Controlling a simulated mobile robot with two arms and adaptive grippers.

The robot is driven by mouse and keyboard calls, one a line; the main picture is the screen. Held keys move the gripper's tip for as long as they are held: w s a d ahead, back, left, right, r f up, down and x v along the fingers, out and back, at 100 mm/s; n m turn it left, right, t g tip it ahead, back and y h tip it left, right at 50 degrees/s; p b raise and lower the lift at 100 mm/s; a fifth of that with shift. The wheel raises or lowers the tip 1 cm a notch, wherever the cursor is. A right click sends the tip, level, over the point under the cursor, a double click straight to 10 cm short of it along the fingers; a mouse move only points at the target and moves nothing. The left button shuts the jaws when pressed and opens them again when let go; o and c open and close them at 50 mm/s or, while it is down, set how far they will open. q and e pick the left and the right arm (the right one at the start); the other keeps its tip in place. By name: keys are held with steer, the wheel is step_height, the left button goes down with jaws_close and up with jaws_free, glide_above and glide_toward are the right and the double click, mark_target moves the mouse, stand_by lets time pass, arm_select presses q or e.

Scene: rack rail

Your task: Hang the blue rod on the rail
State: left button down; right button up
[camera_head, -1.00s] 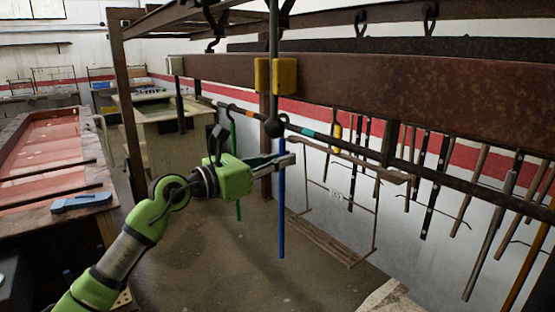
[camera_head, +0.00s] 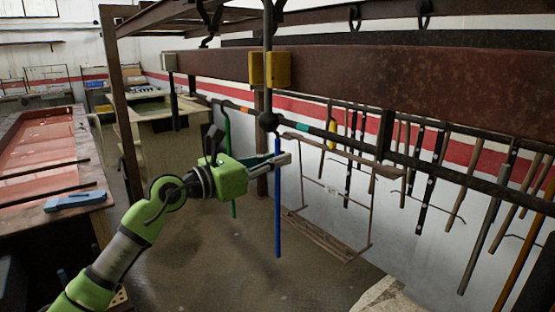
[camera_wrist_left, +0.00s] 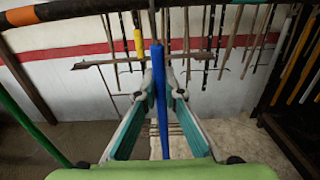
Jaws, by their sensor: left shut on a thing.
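The blue rod (camera_head: 278,215) hangs upright from my left gripper (camera_head: 284,160), which is shut on it near its top end. In the left wrist view the blue rod (camera_wrist_left: 158,90) stands between the two teal-sided fingers of the left gripper (camera_wrist_left: 160,88). The rail (camera_head: 310,132) is a dark bar with orange and teal bands. It runs behind the rod's top in the head view and crosses the top of the wrist view (camera_wrist_left: 65,10). I cannot tell whether the rod's top touches the rail or has a hook. My right gripper is not in view.
A green rod (camera_head: 228,165) hangs from the rail to the left of my gripper. A wire frame (camera_head: 335,190) and several dark rods hang to the right. A rusty beam (camera_head: 430,85) with a yellow block (camera_head: 277,69) runs above. Open floor (camera_head: 215,260) lies below.

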arm_select(q)
steer(key=shift+f, duration=0.1)
steer(key=c, duration=2.1)
jaws_free()
steer(key=v, duration=1.2)
steer(key=shift+s, duration=0.1)
